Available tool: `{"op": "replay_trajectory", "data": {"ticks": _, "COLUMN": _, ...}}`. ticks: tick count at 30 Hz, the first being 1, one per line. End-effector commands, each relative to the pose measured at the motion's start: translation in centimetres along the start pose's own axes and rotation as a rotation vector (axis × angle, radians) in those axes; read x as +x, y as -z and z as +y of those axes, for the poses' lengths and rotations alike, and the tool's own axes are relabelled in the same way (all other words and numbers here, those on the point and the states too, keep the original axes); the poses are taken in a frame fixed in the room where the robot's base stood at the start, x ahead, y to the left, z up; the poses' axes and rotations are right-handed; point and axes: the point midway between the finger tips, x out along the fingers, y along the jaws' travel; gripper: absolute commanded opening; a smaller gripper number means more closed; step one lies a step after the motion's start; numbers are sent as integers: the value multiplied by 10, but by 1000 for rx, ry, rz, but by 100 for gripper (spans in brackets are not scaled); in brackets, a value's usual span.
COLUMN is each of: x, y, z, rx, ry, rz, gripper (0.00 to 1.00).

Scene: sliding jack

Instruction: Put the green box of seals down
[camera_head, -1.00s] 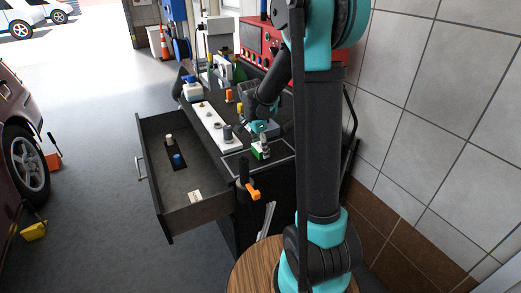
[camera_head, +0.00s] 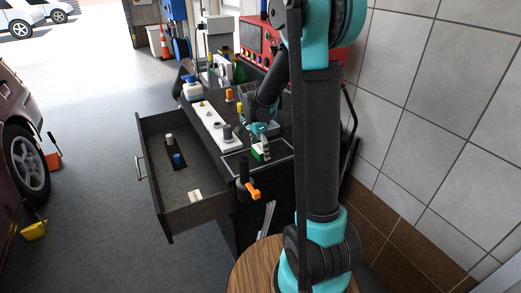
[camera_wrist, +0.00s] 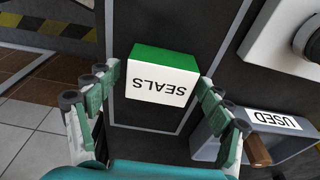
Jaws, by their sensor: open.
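The green box of seals (camera_wrist: 162,80), with a white face reading SEALS, rests on the dark cart top inside a thin light outline (camera_wrist: 190,110). In the head view the box (camera_head: 261,154) stands near the front right of the cart top. My gripper (camera_wrist: 158,85) is open, with one finger on each side of the box. Gaps show between the fingers and the box in the wrist view. In the head view my gripper (camera_head: 264,140) is just above and around the box, and its fingertips are hard to make out.
A grey bin labelled USED (camera_wrist: 275,122) is close to the right finger. A white plate (camera_head: 213,125) with several small parts lies left of the box. An open drawer (camera_head: 190,215) juts out at the left. A tiled wall (camera_head: 435,120) bounds the right.

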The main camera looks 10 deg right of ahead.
Motion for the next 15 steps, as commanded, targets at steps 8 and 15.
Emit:
{"op": "replay_trajectory", "data": {"ticks": 8, "x": -36, "y": 0, "z": 1, "rx": 0, "ry": 0, "rz": 0, "gripper": 80}}
{"op": "replay_trajectory", "data": {"ticks": 15, "x": -84, "y": 0, "z": 0, "rx": -1, "ry": 0, "rz": 0, "gripper": 80}}
